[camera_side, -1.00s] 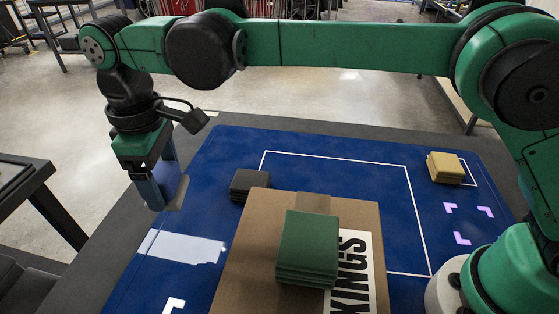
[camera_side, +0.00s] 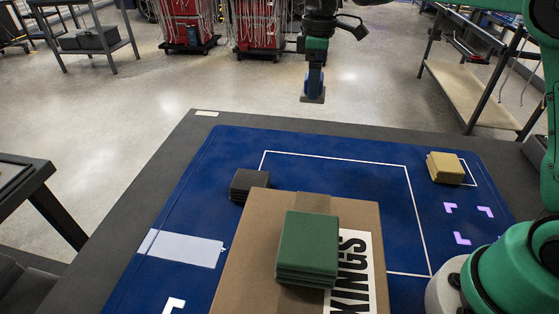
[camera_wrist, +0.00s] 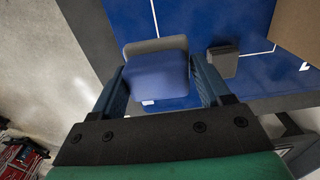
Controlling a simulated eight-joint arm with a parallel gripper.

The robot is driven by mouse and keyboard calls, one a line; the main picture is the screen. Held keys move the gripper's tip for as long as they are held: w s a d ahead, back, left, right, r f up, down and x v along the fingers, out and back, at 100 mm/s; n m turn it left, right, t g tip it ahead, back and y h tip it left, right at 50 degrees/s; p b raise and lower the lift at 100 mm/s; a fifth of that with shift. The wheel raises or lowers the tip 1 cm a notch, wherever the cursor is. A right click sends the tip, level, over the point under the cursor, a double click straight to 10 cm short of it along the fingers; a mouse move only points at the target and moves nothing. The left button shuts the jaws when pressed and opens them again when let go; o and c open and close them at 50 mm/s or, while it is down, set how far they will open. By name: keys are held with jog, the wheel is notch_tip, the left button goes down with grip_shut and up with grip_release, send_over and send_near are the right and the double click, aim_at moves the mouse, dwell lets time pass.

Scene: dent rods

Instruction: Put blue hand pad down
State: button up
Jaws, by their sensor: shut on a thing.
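My gripper (camera_side: 314,72) hangs pointing down near the top of the side view, in the air. It is shut on the blue hand pad (camera_side: 313,86), whose lower edge shows grey-brown. In the wrist view the blue pad (camera_wrist: 160,77) sits between both fingers, with a greyish band along its upper edge. The pad touches nothing below that I can see. The blue mat (camera_side: 205,185) on the dark table lies below, with white outlines and a pale rectangle at its left.
A cardboard box (camera_side: 255,220) stands on the mat with green pads (camera_side: 308,243) on top. Dark pads (camera_side: 247,185) lie to its left, and yellow pads (camera_side: 446,168) lie at the right. The mat behind the box is mostly clear.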

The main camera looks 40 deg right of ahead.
notch_tip(320, 180, down, 15)
grip_shut()
jog(key=o, duration=1.4)
grip_release()
jog(key=shift+c, duration=0.2)
